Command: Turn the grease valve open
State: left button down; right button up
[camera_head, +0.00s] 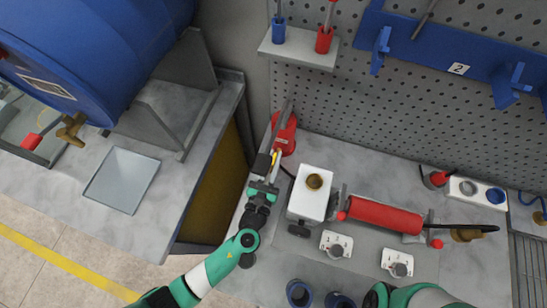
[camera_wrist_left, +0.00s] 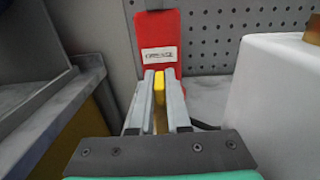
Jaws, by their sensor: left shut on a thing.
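The grease valve is a red block (camera_head: 285,136) at the back left of the bench, against the pegboard. In the left wrist view, the red block (camera_wrist_left: 158,38) stands straight ahead with a white label whose text is too blurred to read surely. A yellow lever (camera_wrist_left: 159,88) points from it towards me. My left gripper (camera_head: 275,160) is shut on this lever; in the left wrist view its two fingers (camera_wrist_left: 160,82) lie on either side of it. Part of the lever is hidden by the fingers. My right gripper is not in view; only a green part of my right arm shows.
A white box (camera_head: 309,200) with a brass-coloured top stands close to the right of my left gripper. A red roller (camera_head: 384,216) lies further right. A grey side bench (camera_head: 123,232) and blue drum (camera_head: 85,50) are to the left. A small shelf (camera_head: 299,47) hangs above.

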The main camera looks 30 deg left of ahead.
pick_arm(q)
jog(key=c, duration=0.9)
grip_release()
jog(key=s, duration=0.3)
jog(key=s+d+p, duration=0.1)
jog(key=s, duration=0.3)
jog(key=s+d, duration=0.1)
jog(key=s, duration=0.3)
jog(key=shift+s, duration=0.25)
